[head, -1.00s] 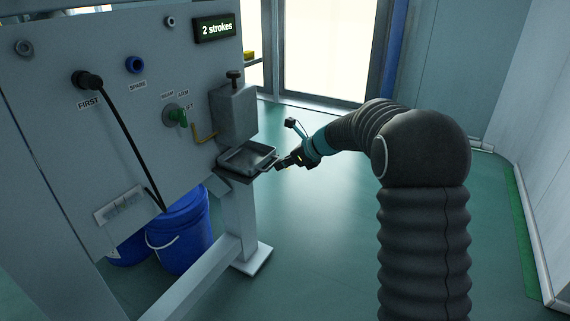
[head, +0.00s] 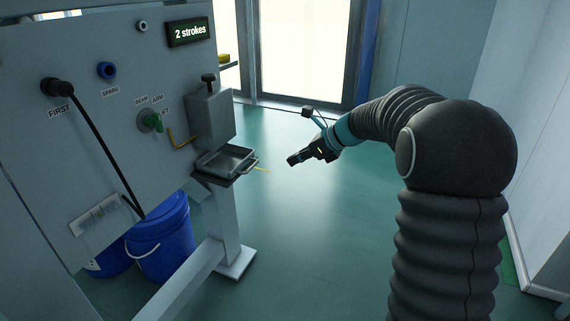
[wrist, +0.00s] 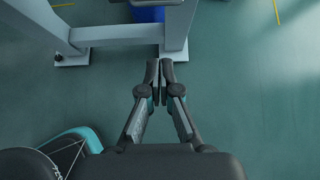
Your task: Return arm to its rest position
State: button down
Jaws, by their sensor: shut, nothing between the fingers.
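My gripper (head: 293,160) is at the end of my arm, to the right of the panel fixture (head: 70,150). It is apart from the fixture, over open floor, and holds nothing. In the wrist view my gripper (wrist: 160,64) has its two fingertips together, with floor and the fixture's frame beyond them. A metal tray (head: 225,163) with a handle sits on a bracket below a grey dispenser box (head: 210,115). A gap of floor lies between the tray and my fingers.
A blue bucket (head: 160,240) stands below. The fixture's white leg (head: 224,225) reaches the floor. The floor right of the fixture is clear.

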jog(key=s+d+f+n+g+h, duration=0.1)
jog(key=s+d+f+n+h, duration=0.15)
jog(key=s+n, duration=0.25)
jog(key=s+d+f+n+g+h, duration=0.1)
jog(key=s+f+n, duration=0.3)
jog(key=s+n, duration=0.15)
jog(key=s+d+r+n+t+h, duration=0.1)
jog(key=s+n, duration=0.3)
jog(key=s, duration=0.5)
jog(key=s+d+r+n+t+h, duration=0.1)
jog(key=s+r+n+h, duration=0.1)
jog(key=s, duration=0.7)
jog(key=s+d+r+n+h, duration=0.2)
jog(key=s+r+n, duration=0.1)
jog(key=s+n, duration=0.4)
jog(key=s, duration=0.3)
jog(key=shift+r+t, duration=0.3)
jog(key=shift+t, duration=0.1)
jog(key=shift+d, duration=0.1)
